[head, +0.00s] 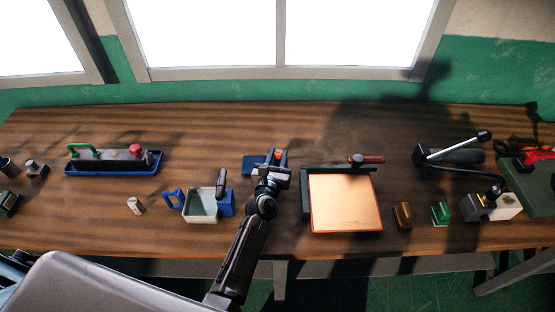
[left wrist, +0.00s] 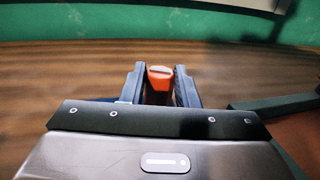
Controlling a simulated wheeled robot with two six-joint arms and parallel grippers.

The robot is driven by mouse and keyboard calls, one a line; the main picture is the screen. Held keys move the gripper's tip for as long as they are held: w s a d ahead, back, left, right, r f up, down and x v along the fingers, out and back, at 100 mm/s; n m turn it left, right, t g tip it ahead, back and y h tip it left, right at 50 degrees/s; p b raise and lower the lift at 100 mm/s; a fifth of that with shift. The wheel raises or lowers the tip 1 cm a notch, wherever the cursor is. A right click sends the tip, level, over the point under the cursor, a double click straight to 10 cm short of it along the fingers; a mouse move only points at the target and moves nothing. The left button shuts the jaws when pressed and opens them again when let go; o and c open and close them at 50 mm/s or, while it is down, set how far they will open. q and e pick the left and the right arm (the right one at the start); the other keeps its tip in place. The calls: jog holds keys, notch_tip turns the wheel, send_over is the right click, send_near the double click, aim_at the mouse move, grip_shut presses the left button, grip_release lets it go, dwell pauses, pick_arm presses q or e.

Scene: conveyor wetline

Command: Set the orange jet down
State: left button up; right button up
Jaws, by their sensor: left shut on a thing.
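The orange jet (left wrist: 160,78) is between the two fingers of my left gripper (left wrist: 160,92), which is shut on it. In the head view only a small orange part of the jet (head: 279,153) shows between the fingertips of my left gripper (head: 274,158); the rest is hidden by the gripper. A blue flat piece (head: 251,165) lies on the table just left of and partly behind the gripper. I cannot tell whether the jet touches the blue piece or the table. My right gripper is not in view.
An orange plate in a dark frame (head: 307,216) lies right of my left arm. A pale tray with blue ends (head: 201,218) stands left of it. A long blue-rimmed tray (head: 84,172) is farther left. The wooden table (head: 215,125) is clear behind the gripper.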

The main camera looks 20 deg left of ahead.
pick_arm(q)
jog(key=shift+f, duration=0.1)
jog(key=o, duration=0.9)
jog(key=shift+o, duration=0.2)
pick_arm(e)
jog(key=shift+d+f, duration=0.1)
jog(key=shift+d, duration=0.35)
pick_arm(q)
jog(key=shift+s+r, duration=0.15)
jog(key=shift+r, duration=0.05)
jog(key=s, duration=0.3)
jog(key=s+b, duration=0.1)
jog(key=s, duration=0.2)
jog(key=shift+s+d+f+b, duration=0.1)
jog(key=shift+s+d+b, duration=0.1)
jog(key=shift+s+b, duration=0.1)
jog(key=shift+s, duration=0.3)
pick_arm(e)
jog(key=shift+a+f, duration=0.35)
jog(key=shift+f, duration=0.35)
